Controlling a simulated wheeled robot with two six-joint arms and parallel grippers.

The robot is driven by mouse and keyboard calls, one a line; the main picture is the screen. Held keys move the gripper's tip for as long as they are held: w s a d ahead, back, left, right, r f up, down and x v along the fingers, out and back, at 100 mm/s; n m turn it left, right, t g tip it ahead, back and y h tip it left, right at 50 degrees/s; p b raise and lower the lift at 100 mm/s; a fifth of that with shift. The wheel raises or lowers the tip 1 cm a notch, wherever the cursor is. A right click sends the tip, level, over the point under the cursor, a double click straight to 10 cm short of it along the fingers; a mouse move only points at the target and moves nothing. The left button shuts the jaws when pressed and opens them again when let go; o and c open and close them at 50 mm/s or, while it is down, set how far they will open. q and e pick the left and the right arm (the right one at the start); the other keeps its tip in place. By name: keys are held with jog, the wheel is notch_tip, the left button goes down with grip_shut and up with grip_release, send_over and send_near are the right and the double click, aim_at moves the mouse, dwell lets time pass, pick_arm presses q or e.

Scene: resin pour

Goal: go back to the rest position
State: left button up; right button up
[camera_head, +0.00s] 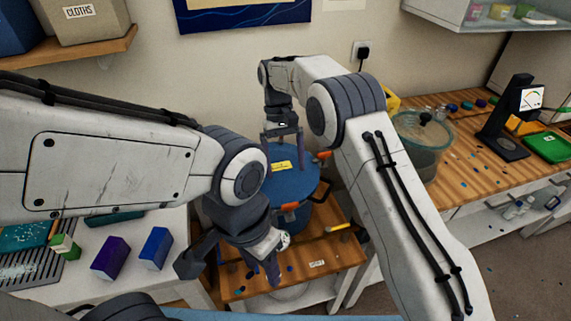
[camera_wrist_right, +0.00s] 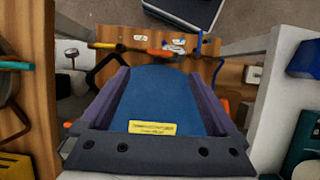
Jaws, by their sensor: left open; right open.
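My right gripper (camera_head: 284,158) is open above a round blue lid (camera_head: 300,183) with a yellow label (camera_head: 281,166) and orange clamps at its rim. In the right wrist view the open fingers (camera_wrist_right: 160,95) frame the blue lid (camera_wrist_right: 165,95), with nothing seen gripped between them. I cannot tell whether they touch the lid. My left gripper (camera_head: 232,262) is open, low in front of the blue pot and above the small wooden table's left part. Nothing is clearly held in it; a small pale part by its finger is unclear.
The small wooden table (camera_head: 340,252) holds a yellow-handled tool (camera_head: 340,227). A white bench at left has purple (camera_head: 110,257) and blue (camera_head: 155,248) blocks. The right wooden counter carries a glass-lidded vessel (camera_head: 424,130), a black gauge stand (camera_head: 505,125) and a green tray (camera_head: 548,147).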

dwell(0.3)
jog(key=s+d+r+m+t+y, duration=0.15)
jog(key=s+d+t, duration=0.3)
jog(key=d, duration=0.85)
jog(key=s+d+m+t, duration=0.2)
jog(key=s+d, duration=0.5)
jog(key=s, duration=0.6)
jog(key=s+a+r+n+g, duration=0.1)
jog(key=s+a+r+n, duration=0.1)
jog(key=s+a, duration=0.4)
jog(key=s+a+r+n+g, duration=0.1)
jog(key=s+a+r+n, duration=0.2)
jog(key=s+a+n, duration=0.2)
jog(key=shift+s+a+r+y, duration=0.3)
jog(key=shift+s+a+y, duration=0.15)
jog(key=shift+s+a, duration=0.7)
